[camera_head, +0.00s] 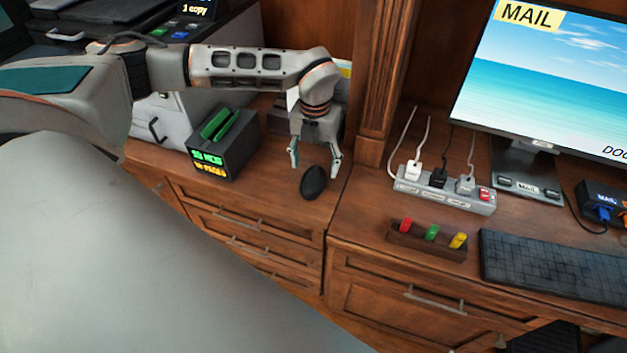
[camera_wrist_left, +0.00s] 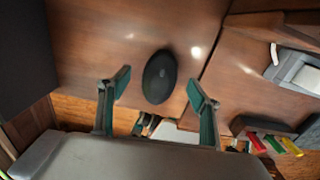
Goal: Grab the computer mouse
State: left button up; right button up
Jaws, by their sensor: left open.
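The black computer mouse (camera_head: 313,182) lies on the brown wooden desk top (camera_head: 270,168) near its front edge. My left gripper (camera_head: 315,166) is open and points down just above and behind the mouse in the head view. In the left wrist view the mouse (camera_wrist_left: 159,77) shows between the two spread fingers of the left gripper (camera_wrist_left: 158,92), a little beyond their tips. Nothing is between the fingers' pads that I can see as held. My right gripper is not in view.
A dark box (camera_head: 224,146) with a green top stands left of the mouse. A wooden post (camera_head: 380,80) rises to the right. Further right are a power strip (camera_head: 445,190), a holder with coloured pegs (camera_head: 428,240), a keyboard (camera_head: 560,266) and a monitor (camera_head: 545,85).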

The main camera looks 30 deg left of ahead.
aim_at(315, 171)
pick_arm(q)
notch_tip(315, 171, down, 3)
jog(key=shift+d+f, duration=0.1)
jog(key=shift+f, duration=0.1)
jog(key=c, duration=1.2)
jog(key=shift+r, duration=0.15)
